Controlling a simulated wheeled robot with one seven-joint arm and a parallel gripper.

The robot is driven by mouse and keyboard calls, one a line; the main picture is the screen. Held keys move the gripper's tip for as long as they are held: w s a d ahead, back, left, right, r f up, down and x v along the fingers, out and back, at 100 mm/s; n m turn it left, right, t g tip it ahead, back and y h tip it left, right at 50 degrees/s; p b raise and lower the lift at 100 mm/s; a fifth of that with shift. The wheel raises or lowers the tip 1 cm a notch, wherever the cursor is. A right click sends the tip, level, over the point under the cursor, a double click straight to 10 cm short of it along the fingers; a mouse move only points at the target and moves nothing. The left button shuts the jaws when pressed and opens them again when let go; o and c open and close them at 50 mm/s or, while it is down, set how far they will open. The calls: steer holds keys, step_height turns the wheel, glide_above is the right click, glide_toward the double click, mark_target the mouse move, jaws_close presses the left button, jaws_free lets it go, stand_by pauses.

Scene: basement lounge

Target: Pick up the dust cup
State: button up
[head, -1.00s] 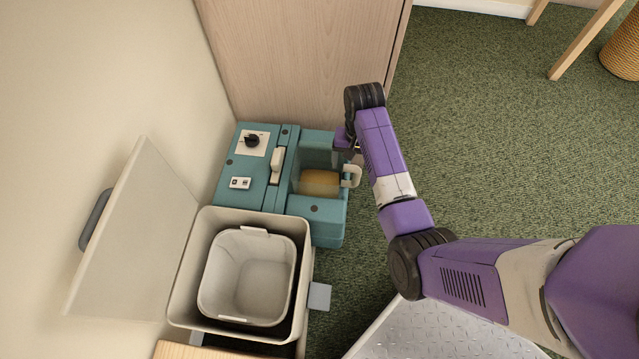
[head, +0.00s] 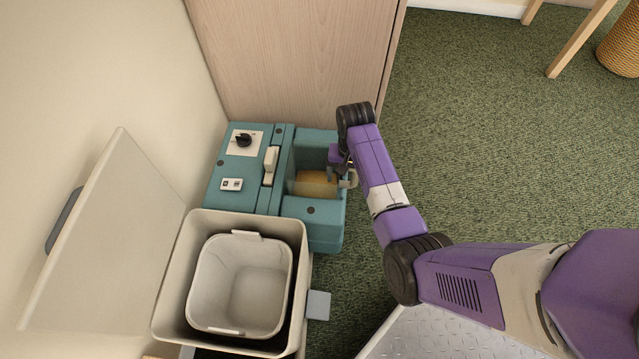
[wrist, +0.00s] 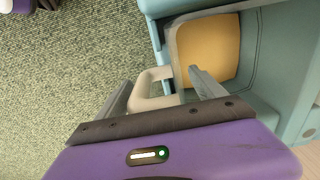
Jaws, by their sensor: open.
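The dust cup (head: 314,184) sits in the open bay of a teal machine (head: 296,215). It has a yellow-brown inside and a pale beige handle (head: 349,179) on its right side. In the wrist view the cup (wrist: 212,50) is at the upper right, and its handle (wrist: 143,92) lies between my spread fingers. My gripper (wrist: 160,88) is open, one finger on either side of the handle; I cannot tell whether they touch it. In the head view my gripper (head: 343,165) is at the cup's right edge, partly hiding it and the handle.
A beige bin (head: 162,318) with a pale inner bucket (head: 240,287) stands just in front of the machine, its lid (head: 105,235) raised against the wall. A wooden cabinet (head: 295,60) is behind. Green carpet (head: 480,140) to the right is open.

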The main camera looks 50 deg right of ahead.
steer(key=shift+w+r, duration=0.1)
steer(key=c, duration=1.3)
steer(key=shift+r, duration=0.1)
